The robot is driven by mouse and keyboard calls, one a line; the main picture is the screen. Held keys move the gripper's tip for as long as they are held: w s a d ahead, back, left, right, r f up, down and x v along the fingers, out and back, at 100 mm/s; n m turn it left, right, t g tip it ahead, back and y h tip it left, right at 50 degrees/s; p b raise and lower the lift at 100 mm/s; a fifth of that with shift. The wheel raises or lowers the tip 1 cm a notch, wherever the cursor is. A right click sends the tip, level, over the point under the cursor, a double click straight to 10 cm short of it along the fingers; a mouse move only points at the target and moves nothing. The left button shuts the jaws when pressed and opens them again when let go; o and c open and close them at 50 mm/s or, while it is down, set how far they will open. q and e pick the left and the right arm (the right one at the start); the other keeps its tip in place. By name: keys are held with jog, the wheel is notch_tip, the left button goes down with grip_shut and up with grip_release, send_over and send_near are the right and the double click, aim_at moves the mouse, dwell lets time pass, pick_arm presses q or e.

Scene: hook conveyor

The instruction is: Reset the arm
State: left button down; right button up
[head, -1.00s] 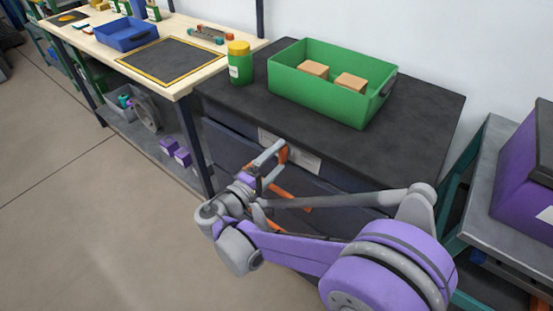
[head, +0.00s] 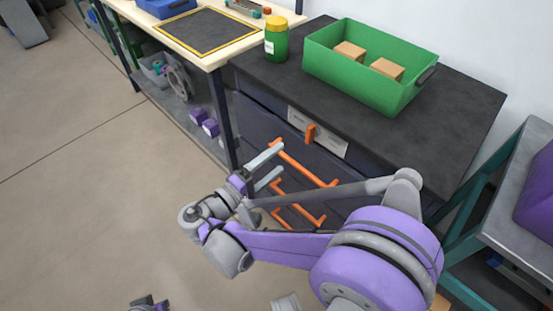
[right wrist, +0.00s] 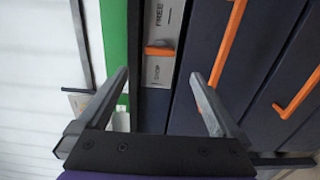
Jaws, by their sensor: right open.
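My right gripper (head: 272,165) is open and empty, in front of the dark drawer cabinet (head: 262,112). Its two grey fingers stand apart and also show in the right wrist view (right wrist: 160,77). An orange lever (head: 311,132) sits on a pale label plate (head: 333,146) on the cabinet front, apart from the fingers. In the right wrist view the lever (right wrist: 160,50) lies across the plate between the words FREE and STOP. A small purple and grey part at the bottom edge may be my left arm; its jaws cannot be made out.
Orange drawer handles (head: 305,165) stick out close to my right gripper. A green bin (head: 340,75) with two cardboard boxes and a yellow-lidded green jar (head: 276,40) stand on the cabinet top. A wooden table (head: 205,62) is at left. Open floor lies at left.

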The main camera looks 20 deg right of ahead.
jog(key=s+d+f+g+y, duration=0.4)
jog(key=s+d+f+y, duration=0.4)
jog(key=s+f, duration=0.15)
jog(key=s+a+f+m+t+y, duration=0.25)
jog(key=s+a+m+y, duration=0.25)
jog(key=s+a+y, duration=0.3)
pick_arm(q)
notch_tip(320, 180, up, 22)
jog(key=w+t+p, duration=0.1)
jog(key=p, duration=1.8)
jog(key=shift+w, duration=0.4)
pick_arm(e)
notch_tip(320, 180, up, 22)
jog(key=shift+w+d+y, duration=0.3)
jog(key=shift+w+d, duration=0.1)
jog(key=shift+w, duration=0.05)
jog(key=shift+s+f, duration=0.1)
